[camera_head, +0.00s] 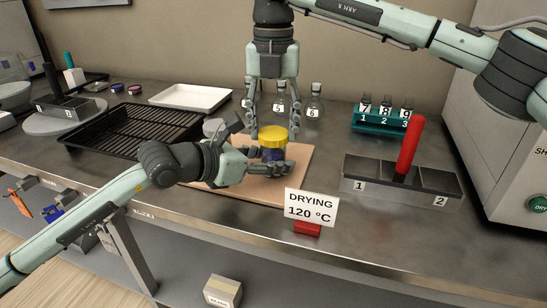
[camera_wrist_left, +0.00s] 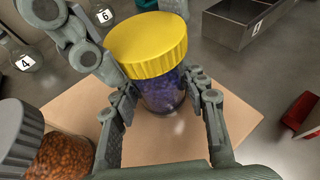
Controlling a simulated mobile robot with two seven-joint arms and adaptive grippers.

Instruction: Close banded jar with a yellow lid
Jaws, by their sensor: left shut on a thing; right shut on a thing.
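The jar (camera_head: 273,154) with dark blue-purple contents stands upright over the tan board. It also shows in the left wrist view (camera_wrist_left: 162,93); I cannot make out a band on it. The ribbed yellow lid (camera_head: 273,135) sits on top of the jar, and it fills the upper middle of the left wrist view (camera_wrist_left: 147,45). My left gripper (camera_head: 281,167) is shut on the jar's body from the side. My right gripper (camera_head: 274,134) points down from above, its fingers shut on the lid's sides. The jar's rim is hidden under the lid.
A grey-lidded jar of orange-brown pieces (camera_wrist_left: 58,158) stands close by my left gripper. The tan board (camera_head: 296,179) lies under the jar. Numbered flasks (camera_head: 314,103) stand behind, a black rack tray (camera_head: 130,131) left, a metal block with a red rod (camera_head: 407,150) right.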

